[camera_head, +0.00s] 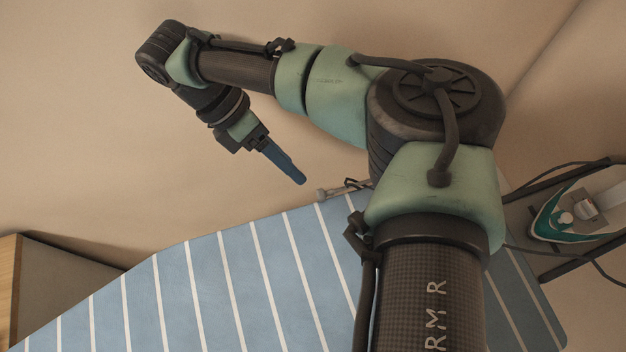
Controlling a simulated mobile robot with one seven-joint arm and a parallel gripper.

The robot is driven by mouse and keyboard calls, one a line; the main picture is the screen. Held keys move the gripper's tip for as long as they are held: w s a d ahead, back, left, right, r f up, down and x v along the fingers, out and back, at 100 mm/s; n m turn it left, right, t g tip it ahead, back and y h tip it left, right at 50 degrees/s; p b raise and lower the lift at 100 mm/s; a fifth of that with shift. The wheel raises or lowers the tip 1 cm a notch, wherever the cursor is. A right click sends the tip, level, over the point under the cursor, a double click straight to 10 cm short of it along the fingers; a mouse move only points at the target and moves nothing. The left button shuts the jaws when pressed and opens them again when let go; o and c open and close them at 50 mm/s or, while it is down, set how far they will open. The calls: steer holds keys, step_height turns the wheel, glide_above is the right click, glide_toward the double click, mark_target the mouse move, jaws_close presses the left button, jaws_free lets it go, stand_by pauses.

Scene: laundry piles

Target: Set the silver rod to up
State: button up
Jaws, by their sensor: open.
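A small silver rod (332,191) with a rounded end sticks out at the far edge of the blue-and-white striped ironing board (215,285). Its right end runs behind my arm, so how it is mounted is hidden. The rod looks roughly level in this view, pointing left. My gripper (301,181) has blue fingers pointing down and to the right. It is open and empty, a little above and left of the rod's rounded end in the picture. A gap shows between them; the depth between them is unclear.
A teal-and-white iron (575,212) sits on a dark wire rest (535,189) at the right, with a cable nearby. A wooden cabinet (10,280) stands at the left edge. The beige wall (80,130) is behind. The visible board top is bare.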

steer(key=x, duration=0.8)
steer(key=shift+f+p, duration=0.35)
steer(key=shift+d, duration=0.15)
jaws_close()
stand_by(0.8)
